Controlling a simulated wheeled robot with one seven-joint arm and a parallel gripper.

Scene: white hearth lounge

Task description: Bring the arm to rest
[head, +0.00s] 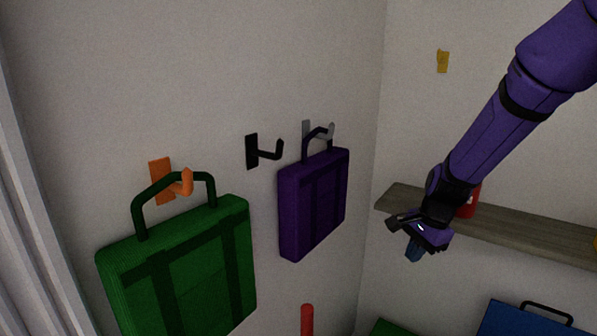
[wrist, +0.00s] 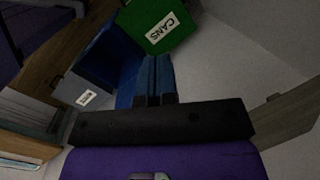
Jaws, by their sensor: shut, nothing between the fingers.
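My purple arm (head: 490,135) reaches down from the upper right of the head view. My gripper (head: 413,254) hangs at its end in front of the wooden shelf, with its bluish fingers pointing down. In the wrist view the two blue fingers of my gripper (wrist: 154,68) lie side by side, shut, with nothing visible between them. The gripper is to the right of the hanging purple bag (head: 314,203) and apart from it.
A green bag (head: 180,270) hangs by an orange hook (head: 161,181); a black hook (head: 252,152) is bare. The wooden shelf (head: 530,236) carries a red object (head: 469,203), partly hidden.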

